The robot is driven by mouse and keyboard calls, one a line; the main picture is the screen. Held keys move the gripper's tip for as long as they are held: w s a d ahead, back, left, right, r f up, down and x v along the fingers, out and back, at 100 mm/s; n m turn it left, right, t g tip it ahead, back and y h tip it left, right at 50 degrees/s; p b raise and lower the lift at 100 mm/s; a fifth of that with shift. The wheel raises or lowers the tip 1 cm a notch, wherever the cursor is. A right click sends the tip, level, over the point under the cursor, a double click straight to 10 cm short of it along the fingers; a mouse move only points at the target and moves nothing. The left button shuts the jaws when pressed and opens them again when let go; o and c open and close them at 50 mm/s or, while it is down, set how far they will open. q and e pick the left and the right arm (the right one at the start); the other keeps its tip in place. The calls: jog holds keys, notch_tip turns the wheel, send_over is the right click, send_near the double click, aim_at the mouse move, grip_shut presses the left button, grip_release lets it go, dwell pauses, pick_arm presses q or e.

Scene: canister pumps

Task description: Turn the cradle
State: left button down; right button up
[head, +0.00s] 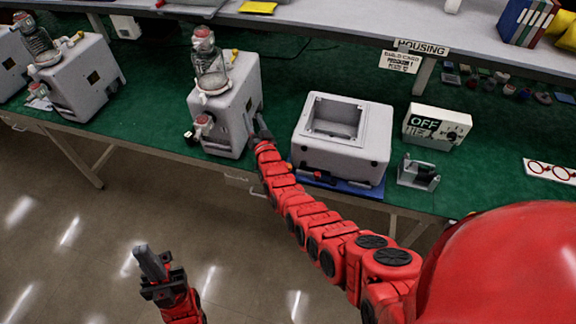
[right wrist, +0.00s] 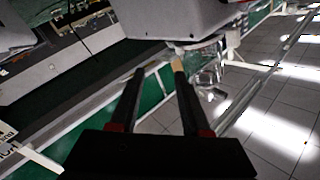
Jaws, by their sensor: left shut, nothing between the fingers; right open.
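No part is labelled as the cradle. A small metal bracket with a dark bar (head: 418,174) stands on the green bench, and a grey housing with a square opening (head: 342,140) sits on a blue base (head: 362,189); I cannot tell which is the cradle. My right gripper (head: 262,126) is at the right side of a grey canister pump (head: 226,105), left of the housing. In the right wrist view its fingers (right wrist: 158,72) are apart with nothing clearly held. My left gripper (head: 146,264) is shut and empty, low over the floor in front of the bench.
A white box reading OFF (head: 436,127) stands behind the bracket. Another canister pump (head: 75,75) is at the left. A shelf with a HOUSING sign (head: 422,48) runs along the back. A card with red circles (head: 550,171) lies at the right. Green bench between pumps is free.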

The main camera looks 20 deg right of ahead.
jog(key=w+a+f+n+g+y, duration=0.1)
jog(key=w+a+f+g+y, duration=0.1)
jog(key=w+a+f+g, duration=0.15)
jog(key=n+g+h, duration=0.1)
jog(key=g+h, duration=0.2)
jog(key=g, duration=0.8)
send_near(288, 165)
jog(key=b+x, duration=1)
jog(key=b, duration=1)
jog(key=shift+s+f, duration=0.1)
jog(key=shift+s, duration=0.1)
jog(key=shift+w+f+b, duration=0.1)
jog(key=shift+b, duration=0.45)
grip_shut()
